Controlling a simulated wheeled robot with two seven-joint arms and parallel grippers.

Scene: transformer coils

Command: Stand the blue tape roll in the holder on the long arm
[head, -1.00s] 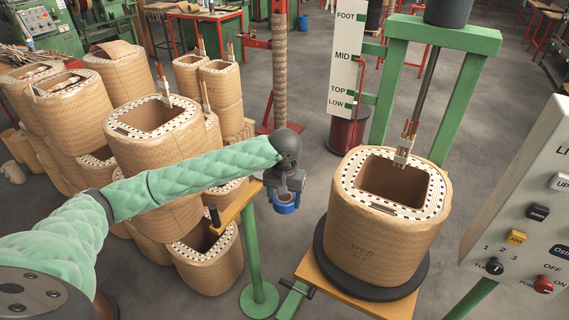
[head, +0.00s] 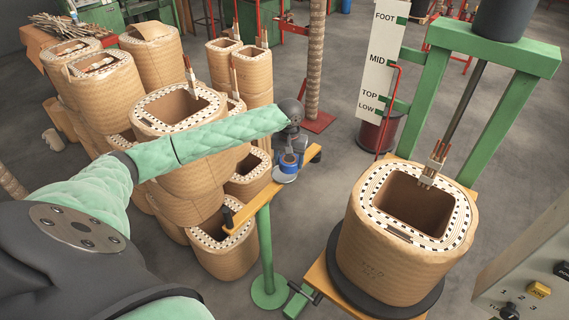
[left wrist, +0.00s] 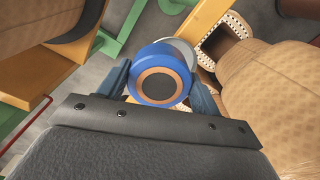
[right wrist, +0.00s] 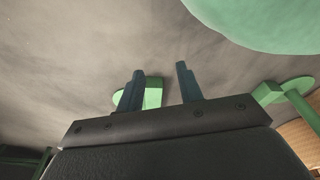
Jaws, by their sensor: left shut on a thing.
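The blue tape roll (head: 289,161) is between the fingers of my left gripper (head: 291,152), at the long orange arm (head: 256,199) on a green post. In the left wrist view the roll (left wrist: 157,78) shows its round face with a brown core, and a finger of my left gripper (left wrist: 160,82) lies on each side. A pale grey round holder (head: 284,177) is just below the roll on the arm. It also shows partly behind the roll in the left wrist view (left wrist: 184,47). I cannot tell whether roll and holder touch. My right gripper (right wrist: 160,85) is open and empty.
Stacked paper-wrapped coils (head: 185,165) stand left of and behind the arm. A large coil (head: 385,250) sits on a turntable at the right, under a green frame (head: 495,120). A dark upright handle (head: 228,216) is at the arm's near end. A control panel (head: 530,265) is at lower right.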

